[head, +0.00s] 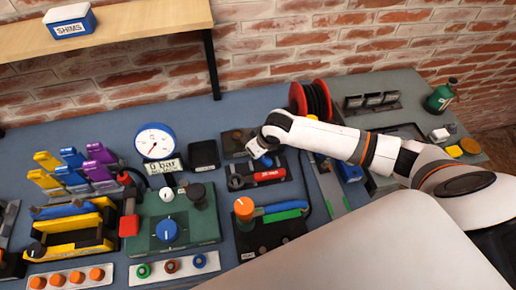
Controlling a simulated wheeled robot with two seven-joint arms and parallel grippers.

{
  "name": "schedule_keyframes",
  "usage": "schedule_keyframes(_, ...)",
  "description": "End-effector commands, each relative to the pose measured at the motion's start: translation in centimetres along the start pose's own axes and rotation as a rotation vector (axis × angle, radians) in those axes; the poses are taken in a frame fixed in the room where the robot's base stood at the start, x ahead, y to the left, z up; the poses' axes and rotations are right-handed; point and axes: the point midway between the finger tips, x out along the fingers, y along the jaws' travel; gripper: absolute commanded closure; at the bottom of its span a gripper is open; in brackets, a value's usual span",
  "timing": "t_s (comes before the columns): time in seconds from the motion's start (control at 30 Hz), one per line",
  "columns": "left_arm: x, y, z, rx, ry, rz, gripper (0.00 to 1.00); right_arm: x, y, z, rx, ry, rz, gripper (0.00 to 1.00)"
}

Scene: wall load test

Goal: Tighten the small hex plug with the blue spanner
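My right gripper (262,153) hangs over the middle of the bench at the end of the white arm from the right. Its fingers are small and partly hidden, so I cannot tell if they are open or shut. A small blue bit (267,161) shows at the fingers; I cannot tell if it is held. A long blue tool (66,211), possibly the blue spanner, lies across a yellow rack (75,230) at the left. I cannot make out the small hex plug for certain. My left gripper is not in view.
A green panel (145,238) with a blue knob stands front centre, below a pressure gauge (155,140). White strips of coloured fittings (172,267) line the front. A dark hose reel (312,98) stands behind my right arm. A shelf (130,22) overhangs the back left.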

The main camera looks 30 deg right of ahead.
Motion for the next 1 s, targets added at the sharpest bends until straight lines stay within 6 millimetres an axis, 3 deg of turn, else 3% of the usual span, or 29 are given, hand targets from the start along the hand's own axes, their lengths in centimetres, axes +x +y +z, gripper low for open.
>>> schedule_keyframes(1.0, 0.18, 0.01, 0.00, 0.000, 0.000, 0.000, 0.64, 0.69, 0.08, -0.24, 0.006, -0.001, -0.003, 1.00)
